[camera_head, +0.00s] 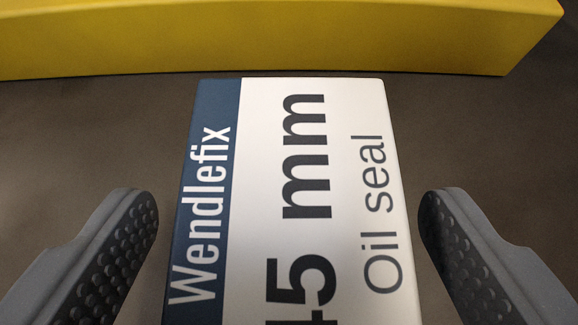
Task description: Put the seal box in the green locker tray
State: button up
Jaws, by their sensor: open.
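The seal box (345,200) is a white carton with a dark blue band along its left side. It is printed "Wendlefix", "45 mm" and "Oil seal", with the lettering turned sideways. It fills the middle of the view, and its near end runs out of the bottom of the picture. My gripper (288,215) is open, with one dark studded finger on each side of the box. A gap shows between each finger and the box. The green locker tray is not in view.
A yellow block or wall (270,38) runs across the top of the view, just beyond the box's far end. The dark brown surface (80,140) is bare to the left and right of the box.

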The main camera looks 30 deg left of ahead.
jog(key=shift+x, duration=1.15)
jog(key=c, duration=1.2)
jog(key=shift+o, duration=0.2)
jog(key=shift+r, duration=0.1)
